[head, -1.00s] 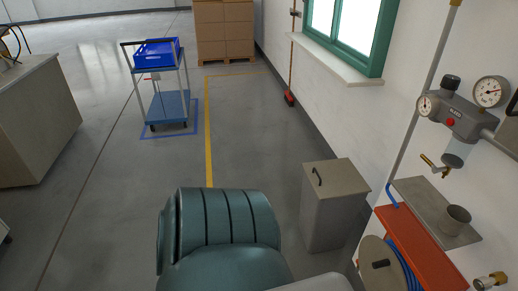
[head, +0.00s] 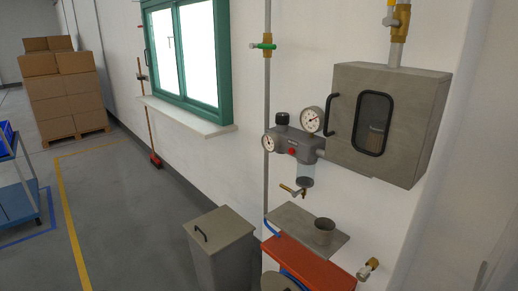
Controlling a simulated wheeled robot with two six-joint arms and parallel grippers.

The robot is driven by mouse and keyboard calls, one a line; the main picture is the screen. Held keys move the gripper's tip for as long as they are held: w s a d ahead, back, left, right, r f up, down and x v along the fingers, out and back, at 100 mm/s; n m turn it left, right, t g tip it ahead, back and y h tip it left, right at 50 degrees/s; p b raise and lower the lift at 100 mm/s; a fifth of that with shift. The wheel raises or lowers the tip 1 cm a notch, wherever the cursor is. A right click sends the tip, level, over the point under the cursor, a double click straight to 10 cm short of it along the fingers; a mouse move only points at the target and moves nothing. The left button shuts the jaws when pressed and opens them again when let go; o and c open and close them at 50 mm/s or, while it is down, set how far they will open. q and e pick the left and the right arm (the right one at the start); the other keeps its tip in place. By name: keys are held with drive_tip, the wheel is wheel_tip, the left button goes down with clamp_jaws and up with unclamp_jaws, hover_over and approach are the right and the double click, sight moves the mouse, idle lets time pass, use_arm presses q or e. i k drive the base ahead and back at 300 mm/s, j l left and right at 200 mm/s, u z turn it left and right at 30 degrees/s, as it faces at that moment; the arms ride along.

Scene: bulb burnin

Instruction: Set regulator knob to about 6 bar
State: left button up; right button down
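The grey regulator unit (head: 290,147) is mounted on the wall right of the window. A black knob (head: 282,118) stands on its top left. A larger round gauge (head: 311,120) sits at its upper right and a smaller gauge (head: 268,142) at its left end; their readings are too small to tell. A red button (head: 292,152) is on its front and a clear bowl (head: 305,181) hangs below. Neither of my grippers is in view.
A grey cabinet (head: 428,130) with a dark window adjoins the regulator on the right. A shelf (head: 290,222) with a metal cup (head: 324,232) and a red panel (head: 310,262) lie below. A grey bin (head: 218,246) stands on the floor. The floor left of it is clear.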

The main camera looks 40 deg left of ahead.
sight(282, 119)
drive_tip(key=u, duration=1.25)
